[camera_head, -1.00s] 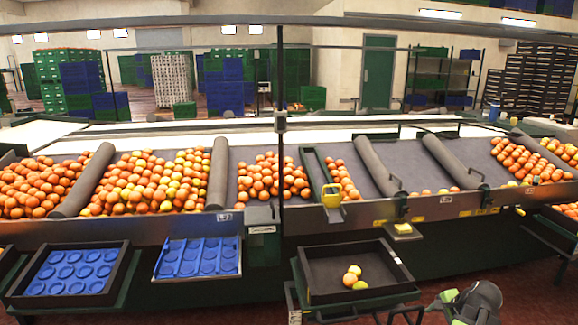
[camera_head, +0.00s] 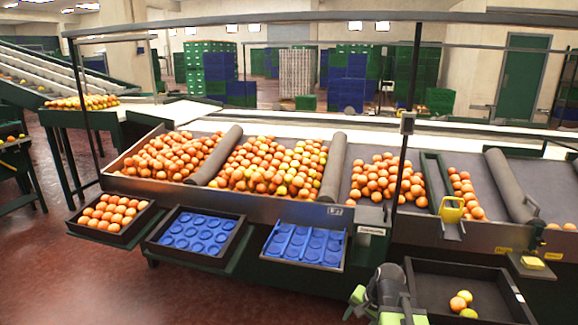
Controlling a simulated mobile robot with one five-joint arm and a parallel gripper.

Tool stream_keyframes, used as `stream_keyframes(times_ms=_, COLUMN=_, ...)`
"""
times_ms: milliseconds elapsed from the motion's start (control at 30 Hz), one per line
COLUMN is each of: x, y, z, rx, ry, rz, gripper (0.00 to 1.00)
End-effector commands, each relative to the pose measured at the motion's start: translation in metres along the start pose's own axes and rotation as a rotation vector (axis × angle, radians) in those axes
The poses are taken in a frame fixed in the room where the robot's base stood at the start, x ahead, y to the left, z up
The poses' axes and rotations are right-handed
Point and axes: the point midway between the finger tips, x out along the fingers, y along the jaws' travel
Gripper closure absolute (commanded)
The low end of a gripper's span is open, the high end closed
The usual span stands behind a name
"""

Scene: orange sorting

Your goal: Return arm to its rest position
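My arm shows at the bottom edge, right of centre, as a dark grey rounded joint with bright green parts. My gripper (camera_head: 362,300) seems to be at the green parts, low in the picture in front of the sorting table (camera_head: 330,211). It is small and partly cut off, so I cannot see whether its fingers are apart. I see no orange at it. A black crate (camera_head: 460,268) stands just right of the arm, with a few oranges (camera_head: 461,302) in it.
Oranges (camera_head: 273,165) lie in lanes split by grey rollers (camera_head: 333,168). Two blue-lined trays (camera_head: 197,232) (camera_head: 303,245) and a tray full of oranges (camera_head: 111,214) hang along the front. Red floor (camera_head: 90,280) is clear at lower left. A conveyor (camera_head: 40,68) rises at far left.

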Motion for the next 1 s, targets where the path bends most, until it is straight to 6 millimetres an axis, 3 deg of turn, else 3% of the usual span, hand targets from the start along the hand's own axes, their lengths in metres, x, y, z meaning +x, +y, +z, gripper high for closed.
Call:
stream_keyframes(times_ms=100, x=0.012, y=-0.037, z=0.043, rx=-0.182, ry=-0.041, rz=0.049, gripper=0.45)
stream_keyframes(times_ms=200, x=0.018, y=-0.056, z=0.077, rx=-0.343, ry=-0.075, rz=0.101, gripper=0.45)
stream_keyframes(times_ms=267, x=0.020, y=-0.057, z=0.097, rx=-0.475, ry=-0.102, rz=0.157, gripper=0.45)
stream_keyframes(times_ms=300, x=0.016, y=-0.040, z=0.096, rx=-0.554, ry=-0.124, rz=0.212, gripper=0.45)
stream_keyframes(times_ms=367, x=0.011, y=-0.024, z=0.096, rx=-0.663, ry=-0.163, rz=0.266, gripper=0.45)
stream_keyframes(times_ms=500, x=-0.034, y=-0.034, z=0.091, rx=-0.697, ry=-0.175, rz=0.260, gripper=0.45)
stream_keyframes(times_ms=733, x=-0.090, y=-0.052, z=0.086, rx=-0.695, ry=-0.173, rz=0.258, gripper=0.45)
stream_keyframes(times_ms=867, x=-0.107, y=-0.057, z=0.085, rx=-0.694, ry=-0.173, rz=0.258, gripper=0.45)
stream_keyframes(times_ms=1000, x=-0.106, y=-0.057, z=0.085, rx=-0.693, ry=-0.173, rz=0.257, gripper=0.45)
